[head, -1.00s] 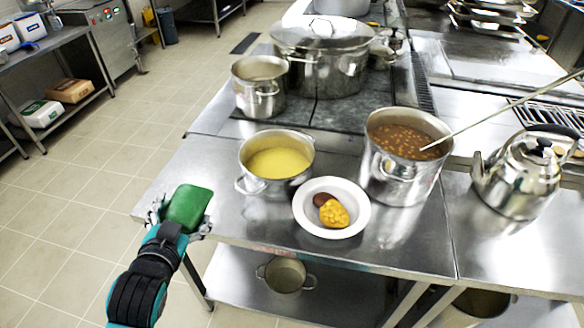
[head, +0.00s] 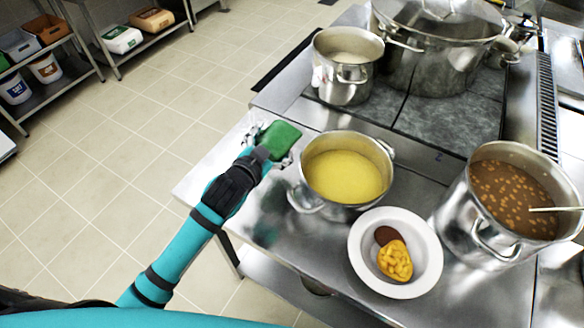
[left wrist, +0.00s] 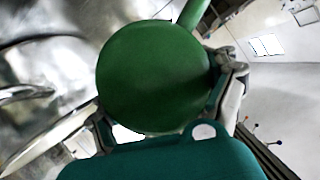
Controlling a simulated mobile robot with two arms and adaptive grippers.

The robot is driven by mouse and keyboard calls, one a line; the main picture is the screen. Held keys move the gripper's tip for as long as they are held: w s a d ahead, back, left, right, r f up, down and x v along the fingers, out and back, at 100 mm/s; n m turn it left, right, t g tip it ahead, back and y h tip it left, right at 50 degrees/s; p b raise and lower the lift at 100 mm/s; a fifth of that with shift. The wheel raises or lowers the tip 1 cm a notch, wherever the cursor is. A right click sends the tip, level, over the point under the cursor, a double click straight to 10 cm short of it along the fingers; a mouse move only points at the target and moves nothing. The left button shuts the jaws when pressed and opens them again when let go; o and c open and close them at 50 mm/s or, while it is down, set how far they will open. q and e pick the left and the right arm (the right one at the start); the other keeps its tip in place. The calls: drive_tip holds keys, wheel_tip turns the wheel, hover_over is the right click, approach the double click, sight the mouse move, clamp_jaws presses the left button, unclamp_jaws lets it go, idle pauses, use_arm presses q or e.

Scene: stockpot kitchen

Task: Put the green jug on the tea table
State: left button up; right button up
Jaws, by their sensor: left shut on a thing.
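The green jug (head: 280,138) is in my left gripper (head: 270,140), at the left end of the steel table (head: 245,205) in the head view. In the left wrist view the jug (left wrist: 155,75) fills the middle as a round green shape, with the gripper's fingers (left wrist: 170,110) on either side of it. The gripper is shut on the jug. I cannot tell whether the jug touches the tabletop. My right gripper is not in view. I cannot tell which surface is the tea table.
A pot of yellow soup (head: 345,175) stands just right of the jug. A white bowl with food (head: 395,252) and a pot of beans (head: 510,195) stand further right. Another steel pot (head: 347,65) is behind. Open tiled floor (head: 100,190) lies to the left.

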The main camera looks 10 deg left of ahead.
use_arm(q)
wheel_tip(320, 180, down, 4)
drive_tip(key=shift+w+f, duration=0.1)
drive_tip(key=shift+f, duration=0.4)
wheel_tip(320, 180, down, 2)
drive_tip(key=shift+f, duration=0.6)
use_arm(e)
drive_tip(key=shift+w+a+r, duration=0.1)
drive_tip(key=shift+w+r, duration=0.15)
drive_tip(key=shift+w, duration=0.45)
use_arm(q)
drive_tip(key=shift+f, duration=0.1)
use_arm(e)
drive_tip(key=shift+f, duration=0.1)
use_arm(q)
drive_tip(key=o, duration=1.4)
drive_tip(key=shift+c, duration=0.2)
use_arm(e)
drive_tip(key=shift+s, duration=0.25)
